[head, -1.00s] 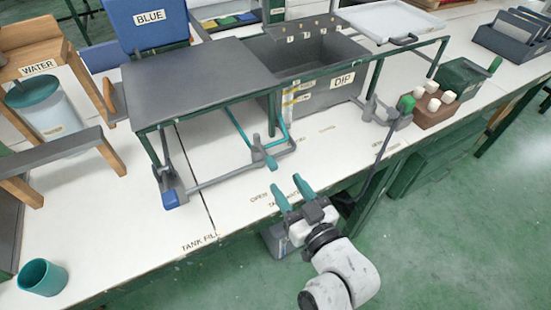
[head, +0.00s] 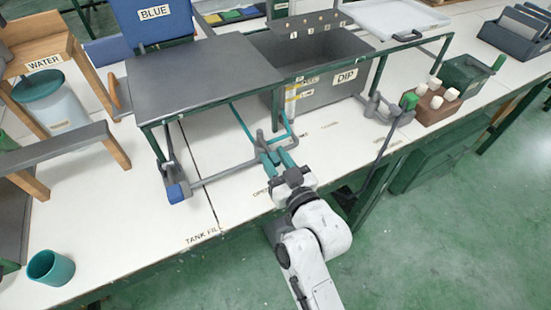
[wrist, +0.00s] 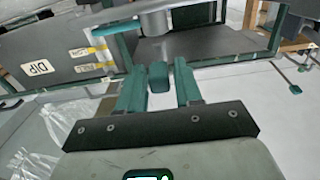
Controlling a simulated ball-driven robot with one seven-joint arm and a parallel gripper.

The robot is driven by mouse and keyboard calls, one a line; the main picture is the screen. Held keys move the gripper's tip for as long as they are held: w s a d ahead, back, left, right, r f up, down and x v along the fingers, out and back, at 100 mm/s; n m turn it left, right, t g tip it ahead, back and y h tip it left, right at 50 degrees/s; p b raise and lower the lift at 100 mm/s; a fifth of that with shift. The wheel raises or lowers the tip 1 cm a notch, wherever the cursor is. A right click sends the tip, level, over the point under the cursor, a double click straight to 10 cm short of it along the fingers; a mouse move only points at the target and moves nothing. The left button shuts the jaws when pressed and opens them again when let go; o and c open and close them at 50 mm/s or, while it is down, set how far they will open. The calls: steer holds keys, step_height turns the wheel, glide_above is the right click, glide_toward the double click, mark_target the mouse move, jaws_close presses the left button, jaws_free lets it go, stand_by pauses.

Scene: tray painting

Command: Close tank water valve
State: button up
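The teal valve lever (head: 241,124) runs along the bench by the dip tank (head: 322,68), and its end is at my gripper. Its teal knob also shows in the wrist view (wrist: 158,77), between my fingertips. My gripper (head: 279,158) has two teal fingers, spread apart, reaching over the white bench front toward the lever. In the wrist view (wrist: 160,82) narrow gaps show between the knob and the fingers, so it is not clamped. The OPEN label (head: 262,192) and other lettering on the bench are partly hidden by my gripper.
A lever with a blue end (head: 176,193) stands left of my gripper, near the TANK FILL lettering. A green-knobbed lever (head: 408,101) stands at right, by a brown block (head: 432,107) with white pegs. A dark raised panel (head: 200,76) overhangs the bench. A teal cup (head: 50,267) sits front left.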

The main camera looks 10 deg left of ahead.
jaws_close()
steer(key=shift+f+b, duration=0.1)
steer(key=shift+b, duration=0.4)
steer(key=b, duration=0.3)
steer(key=shift+w+d+f+n+g+y, duration=0.15)
steer(key=shift+d+f+n+g+y, duration=0.15)
steer(key=shift+y, duration=0.1)
steer(key=y+b, duration=0.1)
steer(key=b, duration=0.2)
steer(key=n+g+b, duration=0.1)
steer(key=b, duration=0.2)
steer(key=shift+w+d+y, duration=0.3)
steer(key=shift+d+y, duration=0.05)
steer(key=shift+y, duration=0.05)
steer(key=n+g+b, duration=0.1)
steer(key=b, duration=0.1)
steer(key=w+d+n+g+y+b, duration=0.1)
steer(key=b, duration=0.1)
steer(key=g+y+b, duration=0.1)
steer(key=b, duration=0.1)
steer(key=shift+w+d+r+n, duration=0.15)
steer(key=shift+w+r+n, duration=0.1)
steer(key=shift+n, duration=0.15)
steer(key=shift+w+d+r+n+g+y+b, duration=0.1)
steer(key=shift+w+n+g+y+b, duration=0.2)
steer(key=shift+g+b, duration=0.35)
steer(key=shift+w+d+n+g+y+b, duration=0.15)
steer(key=shift+n+g+y+b, duration=0.3)
steer(key=shift+b, duration=0.25)
